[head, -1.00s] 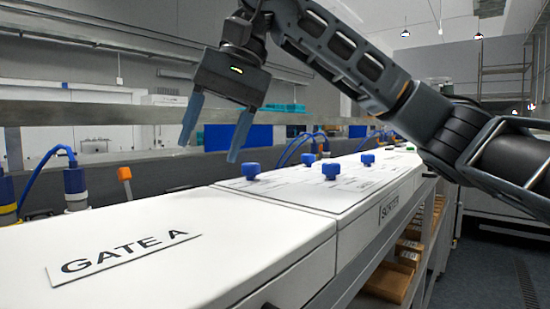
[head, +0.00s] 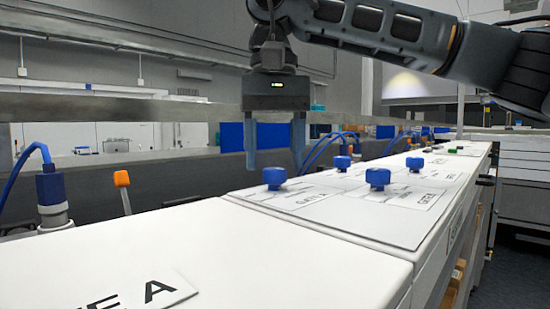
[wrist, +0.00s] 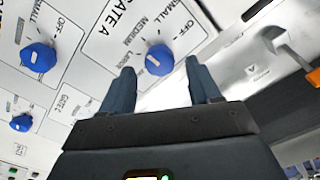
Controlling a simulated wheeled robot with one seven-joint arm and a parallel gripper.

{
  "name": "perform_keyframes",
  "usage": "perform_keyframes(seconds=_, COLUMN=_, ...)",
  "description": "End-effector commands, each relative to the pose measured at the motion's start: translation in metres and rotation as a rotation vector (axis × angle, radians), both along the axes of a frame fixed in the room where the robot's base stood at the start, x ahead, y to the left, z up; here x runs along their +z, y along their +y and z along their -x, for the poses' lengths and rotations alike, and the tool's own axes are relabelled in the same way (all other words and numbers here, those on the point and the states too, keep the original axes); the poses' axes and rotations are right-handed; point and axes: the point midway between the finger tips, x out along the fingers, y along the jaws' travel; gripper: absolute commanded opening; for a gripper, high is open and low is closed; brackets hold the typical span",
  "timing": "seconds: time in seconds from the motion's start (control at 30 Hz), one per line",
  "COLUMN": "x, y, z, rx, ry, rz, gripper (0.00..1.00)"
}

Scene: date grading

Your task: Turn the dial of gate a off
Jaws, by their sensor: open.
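The blue dial of gate a (head: 274,178) is the nearest knob on the white panel. In the wrist view, this dial (wrist: 159,59) sits beside the printed GATE A label, with OFF, SMALL and MEDIUM marked around it. A pale mark shows on its left part; I cannot tell exactly which setting it points to. My gripper (head: 274,158) is open and empty, fingers pointing down above the dial. In the wrist view, the dial shows between and just beyond the fingertips (wrist: 160,70), seemingly without contact.
Other blue dials (head: 378,178) (wrist: 38,58) stand close by on the same panel. A blue cable connector (head: 52,188) and an orange-tipped lever (head: 122,180) stand at the left. A metal rail (head: 120,110) runs behind.

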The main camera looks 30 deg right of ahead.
Motion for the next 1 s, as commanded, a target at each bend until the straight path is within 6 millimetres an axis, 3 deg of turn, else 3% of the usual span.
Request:
perform_keyframes(seconds=0.2, x=-0.014, y=0.000, z=0.000, rx=0.000, ry=-0.001, rz=-0.001, gripper=0.62)
perform_keyframes(seconds=0.47, x=-0.015, y=0.000, z=0.000, rx=0.000, ry=-0.001, rz=-0.001, gripper=0.61)
perform_keyframes(seconds=1.0, x=-0.015, y=0.000, z=0.000, rx=0.000, ry=-0.002, rz=-0.002, gripper=0.09)
